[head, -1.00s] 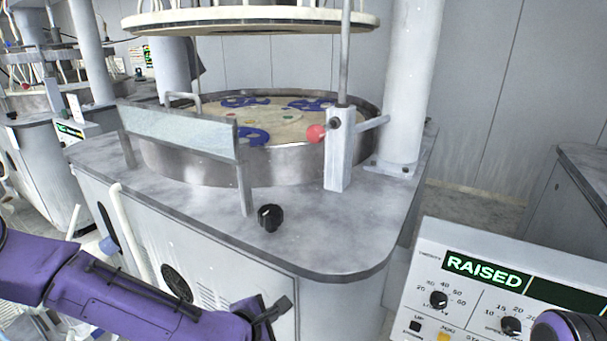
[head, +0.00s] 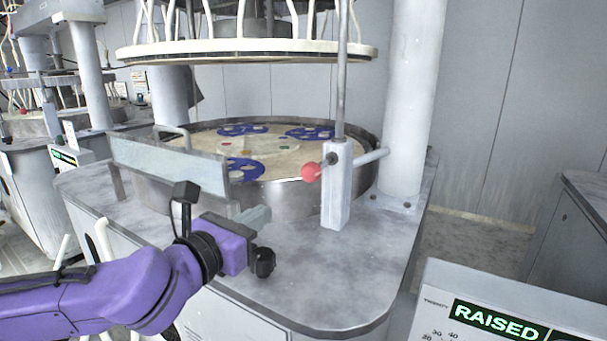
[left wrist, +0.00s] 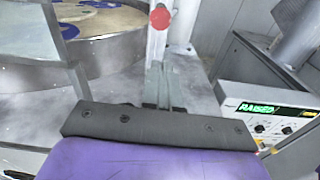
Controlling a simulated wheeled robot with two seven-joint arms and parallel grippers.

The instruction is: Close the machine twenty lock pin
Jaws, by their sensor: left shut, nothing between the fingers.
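The lock pin has a red ball knob (head: 311,172) on a short rod and sits in a pale upright post (head: 337,190) at the machine's front right. The red knob also shows at the top of the left wrist view (left wrist: 160,18). My left gripper (head: 262,216) is shut and empty, to the left of the knob and lower in the picture, above the machine's deck. In the left wrist view its closed fingers (left wrist: 163,88) point toward the post and knob, apart from them. My right gripper is not in view.
The upper platen (head: 250,50) hangs above the round basin (head: 300,190). A control box (head: 440,290) reading RAISED stands at lower right.

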